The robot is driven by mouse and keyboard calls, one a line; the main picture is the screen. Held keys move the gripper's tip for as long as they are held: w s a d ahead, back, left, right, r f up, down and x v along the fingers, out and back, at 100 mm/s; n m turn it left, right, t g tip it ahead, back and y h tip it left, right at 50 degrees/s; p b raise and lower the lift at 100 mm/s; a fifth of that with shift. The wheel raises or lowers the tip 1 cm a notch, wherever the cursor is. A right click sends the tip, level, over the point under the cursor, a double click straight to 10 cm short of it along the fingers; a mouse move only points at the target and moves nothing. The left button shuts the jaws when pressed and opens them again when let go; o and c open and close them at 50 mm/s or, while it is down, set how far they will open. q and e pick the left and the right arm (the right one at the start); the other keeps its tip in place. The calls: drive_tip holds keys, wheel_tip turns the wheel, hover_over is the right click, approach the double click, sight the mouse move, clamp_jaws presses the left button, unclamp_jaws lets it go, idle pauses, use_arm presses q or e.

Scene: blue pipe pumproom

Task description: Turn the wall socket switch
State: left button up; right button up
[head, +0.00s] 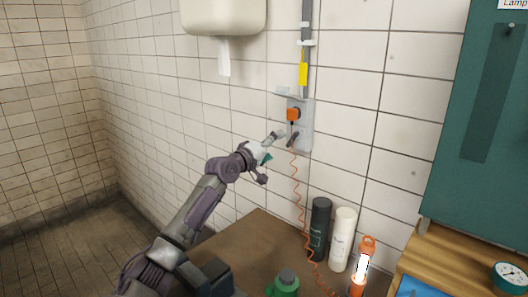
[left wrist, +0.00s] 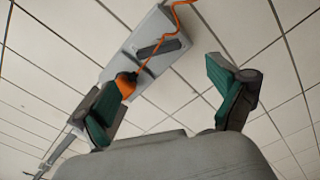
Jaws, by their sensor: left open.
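The grey wall socket box (head: 306,128) is fixed to the tiled wall and also shows in the left wrist view (left wrist: 150,30). An orange plug (head: 293,114) sits in it, with an orange coiled cord hanging down. The dark switch lever (head: 294,138) is below the plug; it shows as a dark bar in the left wrist view (left wrist: 158,49). My left gripper (head: 270,150) is open and empty, just left of the box. In the left wrist view, its teal-padded fingers (left wrist: 168,103) are wide apart, with the lever beyond them. My right gripper is not in view.
A brown table (head: 240,246) stands below, with a dark bottle (head: 320,225), a white bottle (head: 342,240) and an orange-capped lamp (head: 363,265). A paper dispenser (head: 224,17) hangs above left. A teal cabinet (head: 470,120) is at right.

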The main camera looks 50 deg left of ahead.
use_arm(q)
drive_tip(key=shift+s+d, duration=0.15)
drive_tip(key=shift+s, duration=1.25)
drive_tip(key=shift+s+d, duration=0.15)
drive_tip(key=shift+s, duration=1.2)
